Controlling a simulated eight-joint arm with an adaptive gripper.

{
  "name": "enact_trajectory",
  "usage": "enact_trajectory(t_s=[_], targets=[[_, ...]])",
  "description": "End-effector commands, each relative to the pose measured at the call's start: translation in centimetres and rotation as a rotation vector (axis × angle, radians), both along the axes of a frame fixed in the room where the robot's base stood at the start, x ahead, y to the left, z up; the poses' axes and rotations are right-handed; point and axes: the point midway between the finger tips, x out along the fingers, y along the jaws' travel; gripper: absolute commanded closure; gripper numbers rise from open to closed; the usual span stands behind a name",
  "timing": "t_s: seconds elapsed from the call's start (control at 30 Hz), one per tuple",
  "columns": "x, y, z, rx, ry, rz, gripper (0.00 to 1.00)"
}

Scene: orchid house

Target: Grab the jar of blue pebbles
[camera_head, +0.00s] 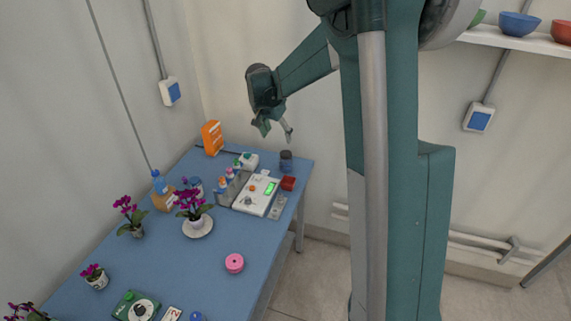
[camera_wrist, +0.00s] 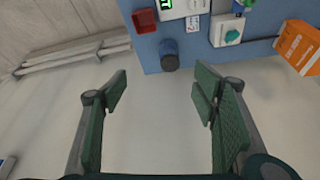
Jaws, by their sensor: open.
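The jar of blue pebbles (camera_head: 286,161) looks like a small dark blue-grey jar with a dark lid. It stands upright at the far right corner of the blue table (camera_head: 210,262). In the wrist view the jar (camera_wrist: 169,55) is near the table's edge, beyond and between my fingertips. My gripper (camera_head: 274,130) is open and empty, in the air above the jar and a little to its left in the head view. Both fingers also show in the wrist view (camera_wrist: 160,85), wide apart and touching nothing.
A red tray (camera_head: 288,183) is close by the jar. A white device with a green display (camera_head: 257,195) and a rack of bottles (camera_head: 230,183) stand to its left. An orange box (camera_head: 212,137) is at the back. Potted orchids (camera_head: 192,205) stand further left.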

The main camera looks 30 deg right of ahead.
Motion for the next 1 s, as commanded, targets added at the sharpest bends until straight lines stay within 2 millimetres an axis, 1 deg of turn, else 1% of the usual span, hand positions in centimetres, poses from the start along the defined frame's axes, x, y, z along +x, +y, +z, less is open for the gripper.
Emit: enact_trajectory(t_s=[0.03,0.1,0.37,0.5,0.8,0.9,1.0], targets=[[0.8,-0.5,-1.1,-0.001,0.003,-0.017,0.41],[1.7,-1.1,-2.3,-0.002,0.006,-0.045,0.41],[4.9,-3.3,-7.2,-0.008,0.013,-0.147,0.41],[6.5,-4.4,-10.0,-0.011,0.016,-0.2,0.41],[9.1,-6.9,-16.0,-0.022,0.022,-0.311,0.41],[9.6,-7.4,-17.5,-0.024,0.023,-0.339,0.41],[10.0,-7.8,-18.4,-0.026,0.023,-0.355,0.41]])
